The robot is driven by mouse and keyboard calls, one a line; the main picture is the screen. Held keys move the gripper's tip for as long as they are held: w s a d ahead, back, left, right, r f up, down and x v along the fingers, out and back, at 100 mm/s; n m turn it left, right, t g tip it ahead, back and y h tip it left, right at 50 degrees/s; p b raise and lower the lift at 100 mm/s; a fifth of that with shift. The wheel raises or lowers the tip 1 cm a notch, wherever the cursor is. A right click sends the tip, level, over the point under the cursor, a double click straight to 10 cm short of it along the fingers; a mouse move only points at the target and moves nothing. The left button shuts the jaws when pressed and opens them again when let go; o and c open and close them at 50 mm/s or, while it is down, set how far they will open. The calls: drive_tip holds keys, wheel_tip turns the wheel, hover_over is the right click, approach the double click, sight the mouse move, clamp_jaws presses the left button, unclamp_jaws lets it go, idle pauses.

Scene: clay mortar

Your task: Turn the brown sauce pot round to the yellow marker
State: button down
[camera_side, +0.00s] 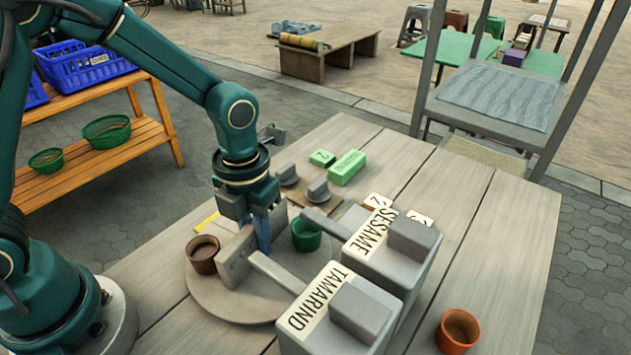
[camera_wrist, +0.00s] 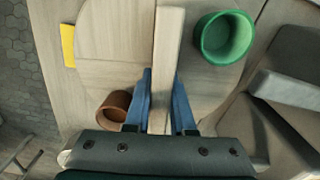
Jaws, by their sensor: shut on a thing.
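A round grey turntable (camera_side: 232,308) lies on the table with an upright bar (camera_side: 237,258) across its middle. The brown sauce pot (camera_side: 203,262) stands upright on its left side, and a green pot (camera_side: 306,237) stands on the other side of the bar. The yellow marker (camera_side: 208,222) lies beyond the turntable's rim, partly hidden; in the wrist view (camera_wrist: 68,45) it is at upper left, with the brown pot (camera_wrist: 113,105) below it. My gripper (camera_side: 262,232) is shut on the bar, its blue fingers (camera_wrist: 162,78) on either side.
Grey boxes labelled SESAME (camera_side: 400,262) and TAMARIND (camera_side: 345,322) stand close to the right of the turntable, their long handles reaching toward it. An orange-brown pot (camera_side: 458,331) stands alone at the right. Green blocks (camera_side: 347,167) and small grey-handled pieces lie behind.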

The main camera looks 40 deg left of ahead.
drive_tip(key=shift+m, duration=1)
drive_tip(key=shift+d+m, duration=0.1)
drive_tip(key=shift+m, duration=0.4)
drive_tip(key=c, duration=0.8)
unclamp_jaws()
drive_tip(key=shift+o, duration=0.2)
drive_tip(key=shift+r, duration=2.6)
